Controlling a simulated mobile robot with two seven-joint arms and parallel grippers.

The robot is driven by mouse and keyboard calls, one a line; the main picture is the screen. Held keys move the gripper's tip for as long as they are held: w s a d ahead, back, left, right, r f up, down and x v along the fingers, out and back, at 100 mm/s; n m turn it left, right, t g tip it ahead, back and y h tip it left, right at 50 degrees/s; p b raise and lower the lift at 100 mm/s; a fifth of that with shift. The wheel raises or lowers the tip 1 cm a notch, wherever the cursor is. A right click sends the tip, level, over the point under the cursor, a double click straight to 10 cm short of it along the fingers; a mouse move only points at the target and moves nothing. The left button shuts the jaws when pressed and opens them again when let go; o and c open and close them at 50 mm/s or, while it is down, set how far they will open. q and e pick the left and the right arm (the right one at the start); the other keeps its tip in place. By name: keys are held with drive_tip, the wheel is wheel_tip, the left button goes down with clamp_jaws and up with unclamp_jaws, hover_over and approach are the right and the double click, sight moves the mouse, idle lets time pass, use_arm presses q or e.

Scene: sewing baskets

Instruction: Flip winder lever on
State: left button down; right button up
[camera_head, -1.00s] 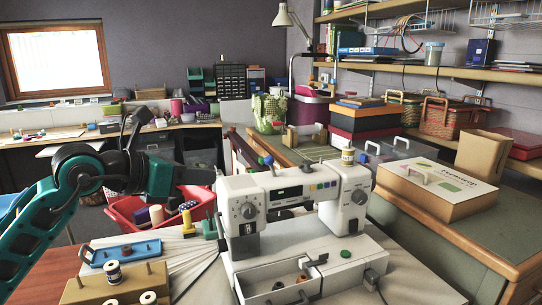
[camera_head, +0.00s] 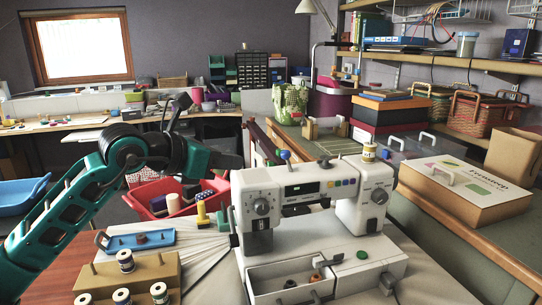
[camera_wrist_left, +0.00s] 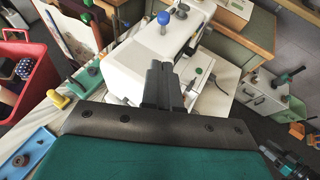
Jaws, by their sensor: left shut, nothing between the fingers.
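The white sewing machine (camera_head: 300,195) stands on the table, with a blue ball-topped lever (camera_head: 284,155) on its upper left. A small dark lever (camera_head: 325,161) and a thread spool (camera_head: 369,152) are also on top; I cannot tell for sure which part is the winder lever. My left gripper (camera_wrist_left: 164,85) is shut and empty in the left wrist view. The blue ball (camera_wrist_left: 163,18) is beyond its fingertips, apart from them. In the head view the left arm ends just left of the machine.
A red bin (camera_head: 170,203) stands behind the left arm. A cardboard box (camera_head: 465,190) is on the right bench.

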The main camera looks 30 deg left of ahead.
use_arm(q)
drive_tip(key=p, duration=0.1)
approach(287, 162)
drive_tip(key=shift+w+a+f, duration=0.2)
drive_tip(key=shift+w+f, duration=0.1)
drive_tip(key=shift+f, duration=0.45)
drive_tip(key=w, duration=0.1)
drive_tip(key=w+p, duration=0.1)
drive_tip(key=shift+w+d+r, duration=0.15)
drive_tip(key=shift+w+d, duration=0.15)
drive_tip(key=shift+w, duration=0.1)
drive_tip(key=shift+w+d, duration=0.2)
drive_tip(key=shift+w, duration=0.45)
use_arm(e)
drive_tip(key=shift+s+d+r+h, duration=0.25)
drive_tip(key=shift+d+r+h, duration=0.1)
drive_tip(key=shift+d, duration=0.25)
use_arm(q)
drive_tip(key=shift+a, duration=0.1)
use_arm(e)
drive_tip(key=shift+r, duration=0.1)
use_arm(q)
drive_tip(key=shift+p, duration=0.3)
use_arm(e)
drive_tip(key=shift+r, duration=0.1)
